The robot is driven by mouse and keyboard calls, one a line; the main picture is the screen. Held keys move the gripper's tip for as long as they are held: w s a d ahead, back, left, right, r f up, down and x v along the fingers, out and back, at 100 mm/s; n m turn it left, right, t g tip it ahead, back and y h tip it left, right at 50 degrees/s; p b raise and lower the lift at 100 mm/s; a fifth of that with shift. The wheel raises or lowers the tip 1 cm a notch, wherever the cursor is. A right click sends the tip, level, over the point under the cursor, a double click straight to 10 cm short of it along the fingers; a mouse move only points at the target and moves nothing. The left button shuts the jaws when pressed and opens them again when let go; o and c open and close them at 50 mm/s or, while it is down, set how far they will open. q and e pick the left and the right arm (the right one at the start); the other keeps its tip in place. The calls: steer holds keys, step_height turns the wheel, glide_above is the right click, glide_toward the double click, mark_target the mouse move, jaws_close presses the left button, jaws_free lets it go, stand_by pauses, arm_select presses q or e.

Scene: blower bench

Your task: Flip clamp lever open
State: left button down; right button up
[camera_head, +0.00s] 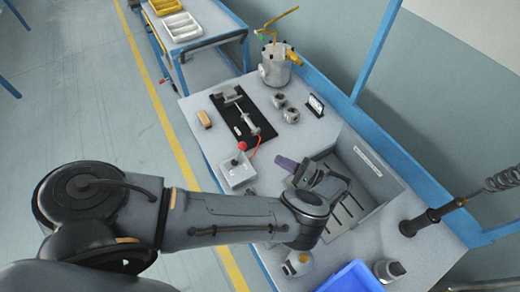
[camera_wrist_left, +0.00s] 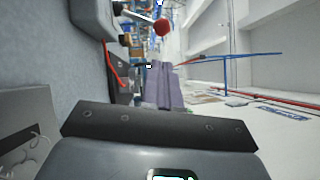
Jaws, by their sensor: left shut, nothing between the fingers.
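A red ball knob (camera_head: 242,146) shows above the pale grey box (camera_head: 237,172) near the bench's left edge. In the left wrist view, the red knob (camera_wrist_left: 162,27) sits at the end of a thin silver rod coming from the grey box (camera_wrist_left: 92,14), which looks like the clamp lever. How far the lever is turned is hard to tell. My left gripper (camera_head: 281,162) has purple fingers, shut and empty, to the right of the box and apart from the knob. The fingers also show in the left wrist view (camera_wrist_left: 165,88). My right gripper is not in view.
A black mat (camera_head: 228,113) holds a metal tool. An orange-brown block (camera_head: 204,119), metal cylinders (camera_head: 290,114) and a grey canister (camera_head: 275,70) stand nearby. A grey bin (camera_head: 370,176) lies under and beyond my left wrist. A blue tray (camera_head: 351,278) is at the front.

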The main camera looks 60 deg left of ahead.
mark_target(240, 152)
arm_select(q)
steer(key=shift+s+a+r+p, duration=0.15)
steer(key=shift+s+a+p, duration=0.15)
steer(key=shift+a, duration=0.1)
steer(key=p+x, duration=0.3)
steer(key=x, duration=0.6)
steer(key=shift+a, duration=0.15)
